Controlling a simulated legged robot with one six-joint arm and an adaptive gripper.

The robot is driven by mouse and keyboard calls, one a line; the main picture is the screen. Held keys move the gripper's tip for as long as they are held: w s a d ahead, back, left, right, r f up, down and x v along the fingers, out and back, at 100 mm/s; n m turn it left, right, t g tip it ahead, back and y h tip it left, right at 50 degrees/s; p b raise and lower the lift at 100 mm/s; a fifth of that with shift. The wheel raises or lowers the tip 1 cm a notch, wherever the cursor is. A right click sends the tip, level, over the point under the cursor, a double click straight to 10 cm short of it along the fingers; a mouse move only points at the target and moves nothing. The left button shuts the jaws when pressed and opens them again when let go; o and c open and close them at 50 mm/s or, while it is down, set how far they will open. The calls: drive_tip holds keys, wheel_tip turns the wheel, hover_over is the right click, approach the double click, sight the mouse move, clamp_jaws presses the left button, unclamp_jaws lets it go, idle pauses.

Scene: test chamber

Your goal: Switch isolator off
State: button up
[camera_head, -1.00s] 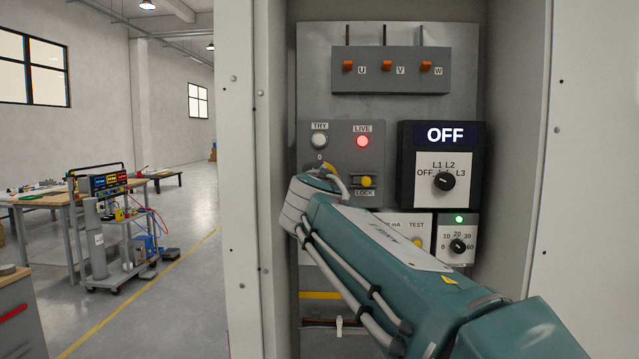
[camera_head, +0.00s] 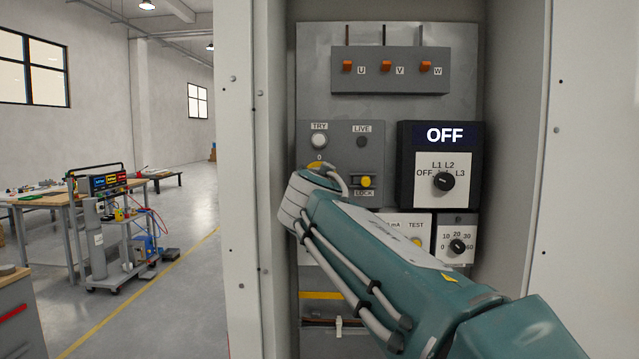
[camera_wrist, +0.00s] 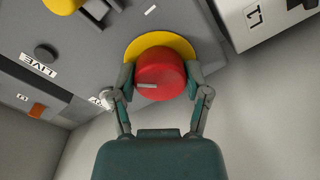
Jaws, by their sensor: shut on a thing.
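The isolator's red rotary knob (camera_wrist: 163,75) sits on a yellow plate (camera_wrist: 187,41) in the wrist view. My gripper (camera_wrist: 160,80) has one finger on each side of the knob and is shut on it. The pale pointer mark on the knob points left in the wrist view, towards the TRY button's side.
The yellow LOCK part (camera_head: 366,181) is close right of the knob. A voltage tester (camera_head: 445,133) reads OFF. Below it is a dial box (camera_head: 470,240) with a dark lamp. Orange U, V, W parts (camera_head: 387,65) sit above. Cabinet side walls (camera_head: 272,120) bound the space.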

drive_tip(key=n, duration=0.4)
drive_tip(key=shift+f+n, duration=0.25)
drive_tip(key=shift+n, duration=0.05)
drive_tip(key=shift+w+n, duration=0.1)
drive_tip(key=shift+n, duration=1.8)
drive_tip(key=o, duration=1.1)
drive_tip(key=shift+a, duration=0.15)
drive_tip(key=shift+o, duration=0.2)
drive_tip(key=shift+r, duration=0.1)
